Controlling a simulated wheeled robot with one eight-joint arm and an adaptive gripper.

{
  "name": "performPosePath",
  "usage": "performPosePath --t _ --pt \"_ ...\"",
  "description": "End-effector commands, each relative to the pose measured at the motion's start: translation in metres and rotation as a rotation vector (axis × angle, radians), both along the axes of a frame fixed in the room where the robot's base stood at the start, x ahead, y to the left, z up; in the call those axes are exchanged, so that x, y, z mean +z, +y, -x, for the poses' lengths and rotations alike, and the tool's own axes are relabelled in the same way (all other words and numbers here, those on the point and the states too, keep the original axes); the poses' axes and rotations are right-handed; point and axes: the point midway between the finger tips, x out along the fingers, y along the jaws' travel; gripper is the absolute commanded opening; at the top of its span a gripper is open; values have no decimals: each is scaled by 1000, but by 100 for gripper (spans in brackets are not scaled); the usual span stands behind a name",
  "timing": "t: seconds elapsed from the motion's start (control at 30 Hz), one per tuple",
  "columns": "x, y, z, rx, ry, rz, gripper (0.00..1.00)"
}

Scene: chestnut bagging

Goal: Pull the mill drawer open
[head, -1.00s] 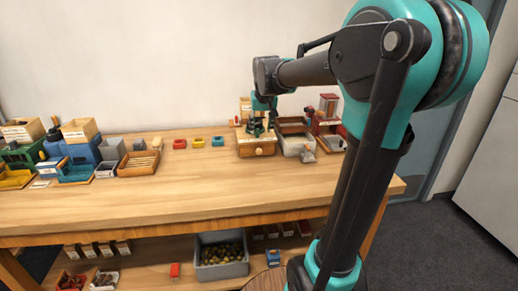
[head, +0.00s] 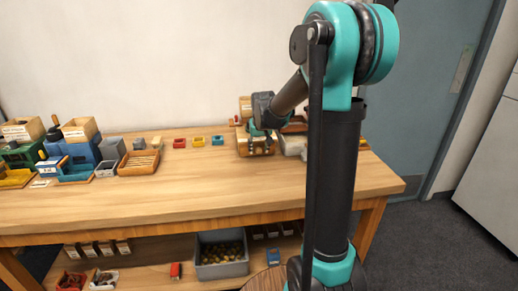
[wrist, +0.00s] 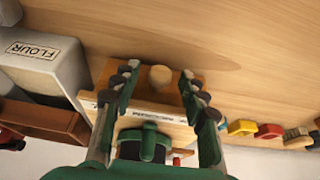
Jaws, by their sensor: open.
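The wooden mill (head: 241,137) stands on the right part of the bench, partly covered by my gripper (head: 261,147). In the wrist view its drawer front (wrist: 145,94) carries a round wooden knob (wrist: 160,77). My gripper is open there (wrist: 159,72), with one dark-tipped finger on each side of the knob. A visible gap separates each finger from the knob. The drawer looks shut, but the fingers hide part of it.
A white flour box (wrist: 45,65) and a red-brown tray (wrist: 45,120) stand close beside the mill. Small yellow (head: 217,140), blue (head: 198,141) and red (head: 179,143) trays lie to its left. The bench top in front is clear.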

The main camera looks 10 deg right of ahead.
Motion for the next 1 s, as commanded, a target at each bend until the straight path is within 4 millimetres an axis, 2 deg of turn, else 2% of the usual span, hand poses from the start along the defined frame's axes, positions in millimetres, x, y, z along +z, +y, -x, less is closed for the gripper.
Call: performPosePath --t 0.13,0.4,0.5,0.83,1.0 --pt "0 0 0 0 0 0 43" --pt "0 0 0 0 0 0 10" --pt "0 0 0 0 0 0 0" --pt "1 0 3 0 0 0 0" --pt "1 0 27 0 0 0 0"
